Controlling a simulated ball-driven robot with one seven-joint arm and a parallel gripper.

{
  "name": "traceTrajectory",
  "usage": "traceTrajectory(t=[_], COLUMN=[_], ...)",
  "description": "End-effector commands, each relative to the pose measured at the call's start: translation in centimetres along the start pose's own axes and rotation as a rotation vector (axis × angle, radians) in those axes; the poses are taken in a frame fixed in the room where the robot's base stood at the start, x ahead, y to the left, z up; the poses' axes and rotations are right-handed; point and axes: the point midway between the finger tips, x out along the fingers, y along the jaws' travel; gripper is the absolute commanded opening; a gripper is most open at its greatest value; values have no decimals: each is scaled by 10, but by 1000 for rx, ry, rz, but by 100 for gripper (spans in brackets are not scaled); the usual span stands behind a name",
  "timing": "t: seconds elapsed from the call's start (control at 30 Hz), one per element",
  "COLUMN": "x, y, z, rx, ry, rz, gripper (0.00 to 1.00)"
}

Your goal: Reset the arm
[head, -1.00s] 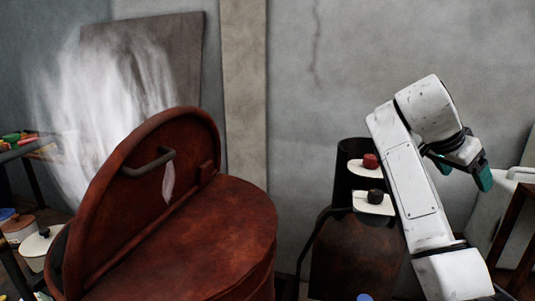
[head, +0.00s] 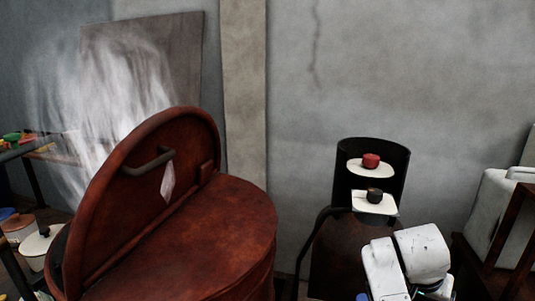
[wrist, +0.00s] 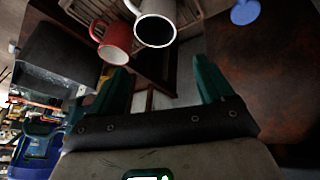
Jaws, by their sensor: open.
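My arm (head: 395,268) shows at the lower right of the head view, folded low, with its end cut off by the bottom edge. My gripper (wrist: 168,85) shows in the wrist view with its two green fingers spread apart and nothing between them. A red mug (wrist: 112,42) and a white mug (wrist: 156,24) are beyond the fingertips in the wrist view, apart from them.
A rusty vat (head: 225,225) with its hinged lid (head: 130,220) raised stands left of centre, steam behind it. A black holder (head: 385,155) with red and black knobs (head: 371,160) stands behind my arm. A pale container (head: 490,210) is at the right edge.

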Motion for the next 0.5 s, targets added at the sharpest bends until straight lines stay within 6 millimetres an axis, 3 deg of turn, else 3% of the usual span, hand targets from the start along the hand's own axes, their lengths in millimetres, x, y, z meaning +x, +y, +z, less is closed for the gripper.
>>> traceTrajectory(t=[0.03, 0.2, 0.5], x=[16, 52, 80], y=[4, 21, 75], z=[28, 108, 242], rx=[-44, -185, -414], ry=[-29, -101, -204], rz=[-18, -88, -207], gripper=[81, 81, 81])
